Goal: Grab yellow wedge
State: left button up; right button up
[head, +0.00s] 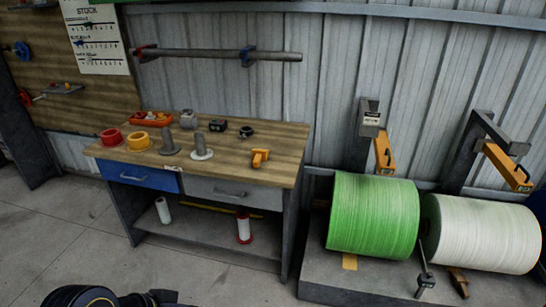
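A small yellow block, which looks like the yellow wedge (350,262), sits on the grey platform against the lower front of the green roll (373,216). Its upper part is partly covered by the roll, so its full shape cannot be told. A brownish wedge-like piece (458,282) lies under the front of the white roll (483,233). Dark parts of my own arm show at the bottom left edge, far from the yellow block. Neither of my grippers can be made out.
A workbench (230,180) stands at left with yellow tape (138,141), red tape (111,138) and an orange tool (260,158). The low grey platform (375,290) carries both rolls. A grey metal lever (425,281) stands between them. Floor in front of the bench is clear.

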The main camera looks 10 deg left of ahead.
aim_at(258, 155)
jog(key=i+j, duration=0.7)
jog(key=j, duration=0.3)
jog(key=i+j+u, duration=0.15)
jog(key=i+j, duration=0.6)
jog(key=j, duration=0.25)
jog(key=i+j, duration=0.75)
jog(key=j, duration=0.15)
jog(key=j+u, duration=0.05)
